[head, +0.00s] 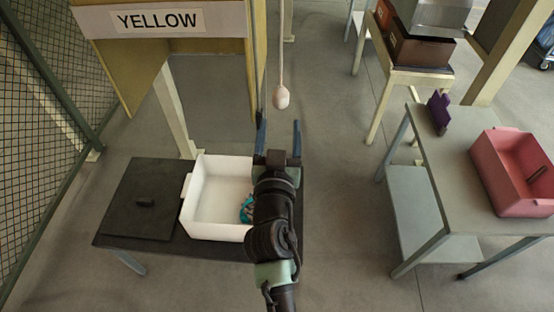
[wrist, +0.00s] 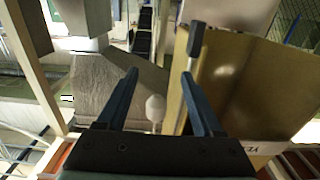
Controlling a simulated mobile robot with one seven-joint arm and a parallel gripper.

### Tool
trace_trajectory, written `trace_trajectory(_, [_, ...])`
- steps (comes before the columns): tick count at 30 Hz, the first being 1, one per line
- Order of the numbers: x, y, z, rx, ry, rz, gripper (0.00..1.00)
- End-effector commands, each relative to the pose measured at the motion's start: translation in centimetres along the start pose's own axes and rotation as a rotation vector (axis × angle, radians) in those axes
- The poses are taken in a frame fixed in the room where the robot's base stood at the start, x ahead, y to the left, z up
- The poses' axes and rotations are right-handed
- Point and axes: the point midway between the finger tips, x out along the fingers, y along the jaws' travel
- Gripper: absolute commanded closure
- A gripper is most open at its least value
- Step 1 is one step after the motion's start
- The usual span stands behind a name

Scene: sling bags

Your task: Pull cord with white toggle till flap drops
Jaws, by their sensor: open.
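The white toggle (head: 281,97) hangs at the end of a pale cord (head: 282,45), in front of and to the right of the yellow chute marked YELLOW (head: 165,20). My gripper (head: 280,128) is open and empty, with its two blue fingers apart just below the toggle in the head view. In the wrist view the toggle (wrist: 155,108) appears between the fingers (wrist: 158,76), apart from both. I cannot tell its exact depth. The flap itself is not clearly told apart from the yellow panels (wrist: 240,80).
A white bin (head: 187,200) holding a small teal item (head: 247,210) stands on a dark table (head: 140,200) below. A grey table (head: 450,200) at the right bears a pink bin (head: 500,185) and a purple item (head: 439,112). A mesh fence (head: 40,110) stands left.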

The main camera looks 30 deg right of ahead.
Motion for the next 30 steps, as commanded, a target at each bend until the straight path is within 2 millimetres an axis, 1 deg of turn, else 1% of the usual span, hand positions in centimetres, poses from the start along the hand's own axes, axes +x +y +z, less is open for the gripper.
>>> trace_trajectory(1, [-1.1,-0.1,0.4,0.0,-0.001,-0.002,0.32])
trace_trajectory(9, [-6.3,0.0,0.5,0.0,-0.002,-0.001,0.32])
trace_trajectory(15, [-9.1,0.0,0.3,0.0,-0.002,-0.001,0.32])
trace_trajectory(21, [-10.1,0.0,0.1,0.0,-0.001,0.0,0.32])
trace_trajectory(30, [-10.2,0.0,0.0,0.0,-0.001,0.0,0.32])
